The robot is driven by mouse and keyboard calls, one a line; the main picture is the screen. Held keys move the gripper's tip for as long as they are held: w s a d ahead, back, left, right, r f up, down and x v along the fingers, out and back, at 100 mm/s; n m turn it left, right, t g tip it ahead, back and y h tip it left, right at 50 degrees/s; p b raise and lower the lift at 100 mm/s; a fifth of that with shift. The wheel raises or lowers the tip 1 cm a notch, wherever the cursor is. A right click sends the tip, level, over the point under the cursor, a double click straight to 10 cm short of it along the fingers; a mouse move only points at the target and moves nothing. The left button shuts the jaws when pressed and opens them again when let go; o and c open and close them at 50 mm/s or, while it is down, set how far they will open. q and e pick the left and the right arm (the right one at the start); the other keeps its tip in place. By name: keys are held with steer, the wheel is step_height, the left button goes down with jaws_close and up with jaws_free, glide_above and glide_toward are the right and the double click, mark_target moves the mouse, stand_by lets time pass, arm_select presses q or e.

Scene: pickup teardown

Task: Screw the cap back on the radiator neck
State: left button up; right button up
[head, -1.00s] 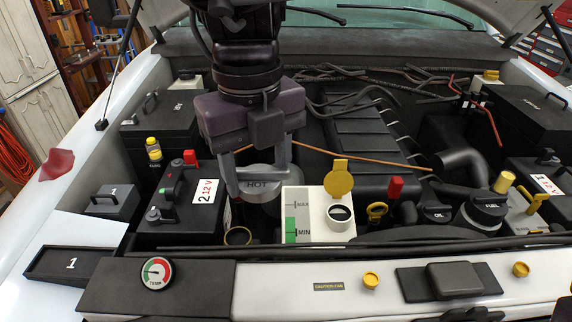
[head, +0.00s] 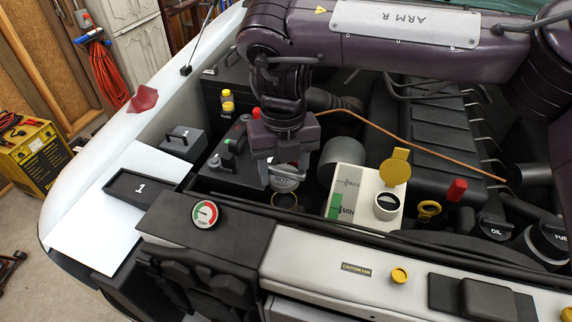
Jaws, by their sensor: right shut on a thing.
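The radiator cap (head: 284,183), grey and marked HOT, is between the fingers of my right gripper (head: 285,168), which is shut on it. My right arm reaches in from the upper right with the gripper pointing down. The radiator neck (head: 284,201) shows as a brass-coloured ring just below the cap in the picture, behind the front crossmember. The cap appears just above or behind the ring; I cannot tell whether they touch. My fingers partly hide the cap. My left gripper is not in view.
A white coolant tank (head: 350,202) with its yellow lid (head: 396,168) open stands right of the neck. A black battery (head: 232,170) is close on the left. The TEMP gauge (head: 205,214) sits in front on the crossmember. A numbered black tray (head: 140,187) lies on the left fender.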

mark_target(284, 200)
step_height(284, 200, down, 4)
steer(key=b, duration=0.3)
steer(key=shift+r, duration=0.2)
steer(key=shift+f+b, duration=0.4)
steer(key=shift+f, duration=0.35)
steer(key=shift+f+p, duration=0.35)
steer(key=shift+f, duration=0.3)
stand_by(0.7)
steer(key=shift+f, duration=0.15)
stand_by(0.6)
steer(key=o, duration=1)
steer(key=shift+o, duration=0.2)
